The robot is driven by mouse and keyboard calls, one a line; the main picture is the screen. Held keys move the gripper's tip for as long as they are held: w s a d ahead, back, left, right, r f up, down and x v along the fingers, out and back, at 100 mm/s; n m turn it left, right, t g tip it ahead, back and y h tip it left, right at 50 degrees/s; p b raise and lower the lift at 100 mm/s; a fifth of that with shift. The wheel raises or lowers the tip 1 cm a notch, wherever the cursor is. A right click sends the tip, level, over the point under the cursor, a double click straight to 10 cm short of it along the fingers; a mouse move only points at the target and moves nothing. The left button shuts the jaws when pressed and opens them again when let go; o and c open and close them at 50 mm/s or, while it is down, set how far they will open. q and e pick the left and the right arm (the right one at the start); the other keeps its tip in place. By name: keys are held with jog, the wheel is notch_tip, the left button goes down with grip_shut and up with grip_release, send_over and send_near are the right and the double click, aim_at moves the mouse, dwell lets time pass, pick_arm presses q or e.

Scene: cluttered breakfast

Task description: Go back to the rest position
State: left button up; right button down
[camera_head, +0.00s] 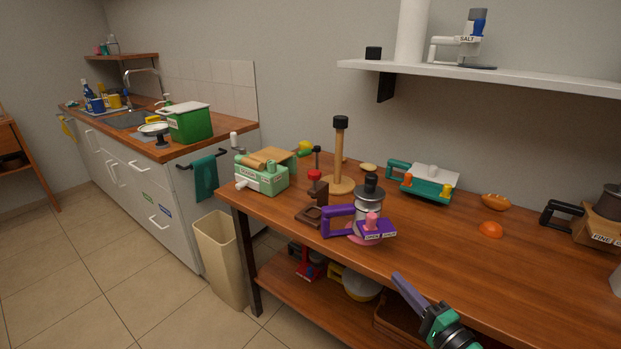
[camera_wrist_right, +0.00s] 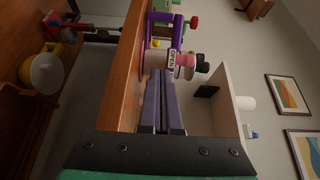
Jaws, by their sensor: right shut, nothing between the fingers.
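My right gripper (camera_head: 399,280) is at the front edge of the wooden table in the head view. Its purple fingers are shut with nothing between them; they also show in the right wrist view (camera_wrist_right: 159,82). The fingers point toward a purple-handled grinder (camera_head: 368,205) on a pink base, apart from it in the head view. The grinder also shows beyond the fingertips in the right wrist view (camera_wrist_right: 185,58). My left gripper is not in either view.
A lower shelf holds a pan (camera_head: 360,288). A beige bin (camera_head: 220,258) stands left. A white wall shelf (camera_head: 520,82) hangs above.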

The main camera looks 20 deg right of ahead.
jog(key=s+a+f+n+g+y, duration=0.1)
jog(key=s+a+f+n+g, duration=0.2)
jog(key=a+f+n+g, duration=0.4)
jog(key=s+a+f+n+g+y, duration=0.2)
jog(key=a+f+n+g, duration=0.3)
jog(key=n, duration=0.4)
jog(key=s+d+f+n+g+h, duration=0.2)
jog(key=s+n+h, duration=0.1)
jog(key=s+h, duration=0.15)
jog(key=s+f+g+p, duration=0.1)
jog(key=s+f+p, duration=0.1)
jog(key=f, duration=0.9)
jog(key=s+f+g+p, duration=0.1)
jog(key=s+f+p, duration=0.1)
jog(key=f, duration=0.8)
jog(key=s+d+f+p, duration=0.1)
jog(key=s+f, duration=0.4)
jog(key=s, duration=0.2)
jog(key=s+d+f+g+p, duration=0.1)
jog(key=s+f, duration=0.4)
jog(key=s, duration=0.3)
jog(key=shift+s+d, duration=0.3)
jog(key=shift+d, duration=0.05)
